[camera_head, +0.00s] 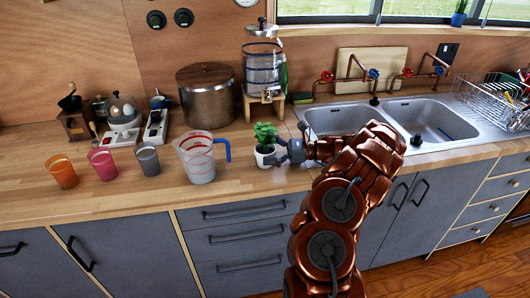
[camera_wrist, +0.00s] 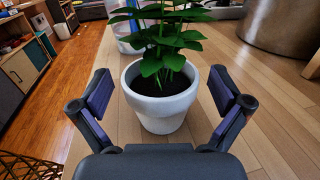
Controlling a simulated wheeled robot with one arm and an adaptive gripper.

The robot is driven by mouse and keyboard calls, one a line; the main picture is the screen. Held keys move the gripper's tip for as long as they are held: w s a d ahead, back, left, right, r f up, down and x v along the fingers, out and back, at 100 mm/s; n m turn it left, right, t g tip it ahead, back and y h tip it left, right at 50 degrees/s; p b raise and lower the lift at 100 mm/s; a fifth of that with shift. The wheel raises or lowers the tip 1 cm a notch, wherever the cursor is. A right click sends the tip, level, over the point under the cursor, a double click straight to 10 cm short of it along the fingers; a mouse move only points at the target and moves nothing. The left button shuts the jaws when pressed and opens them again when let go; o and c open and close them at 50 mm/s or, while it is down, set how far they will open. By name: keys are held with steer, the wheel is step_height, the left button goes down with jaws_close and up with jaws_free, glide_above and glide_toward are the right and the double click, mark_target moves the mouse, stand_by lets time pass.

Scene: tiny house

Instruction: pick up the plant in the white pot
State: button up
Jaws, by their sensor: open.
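The plant (camera_head: 265,133) has green leaves and stands upright in a small white pot (camera_head: 264,156) on the wooden counter, left of the sink. In the wrist view the white pot (camera_wrist: 161,106) is in the middle, with dark soil and the green plant (camera_wrist: 165,45) above it. My gripper (camera_head: 281,151) comes in from the right at the pot in the head view. In the wrist view my gripper (camera_wrist: 161,97) is open, with one finger on each side of the pot and visible gaps between fingers and pot. The lower pot is partly hidden in the head view.
A measuring jug (camera_head: 200,158) stands just left of the plant. A large metal pot (camera_head: 208,95) and a water dispenser (camera_head: 262,70) stand behind. Several cups (camera_head: 102,163) are further left. The sink (camera_head: 337,120) is to the right. The counter's front edge is close.

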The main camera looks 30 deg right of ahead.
steer(key=shift+w+a, duration=0.1)
steer(key=shift+a, duration=0.05)
steer(key=shift+c, duration=0.2)
steer(key=c, duration=1.3)
